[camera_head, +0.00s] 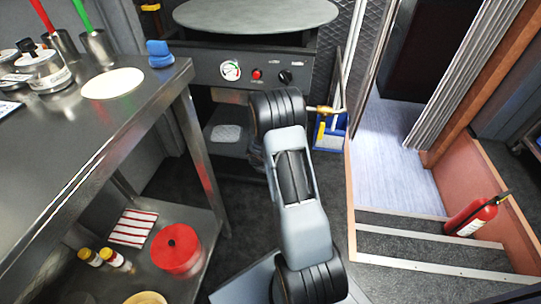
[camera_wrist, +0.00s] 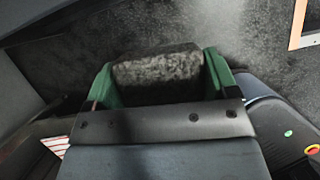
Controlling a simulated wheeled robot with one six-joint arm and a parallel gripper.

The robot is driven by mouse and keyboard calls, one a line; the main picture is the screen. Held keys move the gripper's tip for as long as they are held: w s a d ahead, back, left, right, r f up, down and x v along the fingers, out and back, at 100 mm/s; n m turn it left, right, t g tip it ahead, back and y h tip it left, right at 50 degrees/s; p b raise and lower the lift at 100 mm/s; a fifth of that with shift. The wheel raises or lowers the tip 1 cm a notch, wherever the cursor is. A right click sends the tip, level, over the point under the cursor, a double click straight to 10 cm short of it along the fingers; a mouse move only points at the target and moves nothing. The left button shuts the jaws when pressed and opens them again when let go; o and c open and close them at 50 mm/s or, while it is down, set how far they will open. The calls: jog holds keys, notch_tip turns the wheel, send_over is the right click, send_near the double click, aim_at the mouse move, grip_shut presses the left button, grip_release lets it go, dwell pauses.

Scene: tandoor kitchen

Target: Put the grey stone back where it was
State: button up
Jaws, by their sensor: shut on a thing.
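The grey stone (camera_wrist: 158,72) is a rough, speckled block in the wrist view, clasped between the two green fingers of my gripper (camera_wrist: 160,80). My gripper is shut on it and holds it above the dark floor. The lower part of the stone is hidden behind the gripper's dark crossbar. In the head view my arm reaches forward before the tandoor unit, and its links hide the gripper and the stone. I cannot tell from these frames which spot the stone came from.
A steel table (camera_head: 120,130) stands left, with a flatbread (camera_head: 113,83) on top and a red pot (camera_head: 177,248) on its lower shelf. The tandoor unit (camera_head: 205,66) is ahead. Steps and a fire extinguisher (camera_head: 472,215) are at right. Dark floor (camera_head: 165,185) shows between table and arm.

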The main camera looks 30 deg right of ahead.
jog(key=shift+w+d+f+n+b, duration=0.15)
jog(key=shift+w+f+n+b, duration=0.1)
jog(key=shift+f, duration=0.2)
jog(key=shift+w+d+f+n+b, duration=0.15)
jog(key=shift+f+n, duration=0.1)
jog(key=shift+f, duration=0.15)
jog(key=w+d, duration=0.3)
jog(key=w+d+b, duration=0.1)
jog(key=w+d, duration=0.3)
jog(key=w+d+b, duration=0.1)
jog(key=w+d, duration=0.3)
jog(key=shift+w+f, duration=0.2)
jog(key=shift+f, duration=0.05)
jog(key=shift+w+d+r+b, duration=0.15)
jog(key=shift+w+d+b, duration=0.35)
jog(key=shift+w+d, duration=0.15)
notch_tip(320, 180, down, 4)
jog(key=b, duration=0.2)
jog(key=shift+w+r+b, duration=0.1)
jog(key=shift+r+b, duration=0.1)
jog(key=shift+b, duration=0.1)
jog(key=shift+r, duration=0.1)
jog(key=o, duration=0.8)
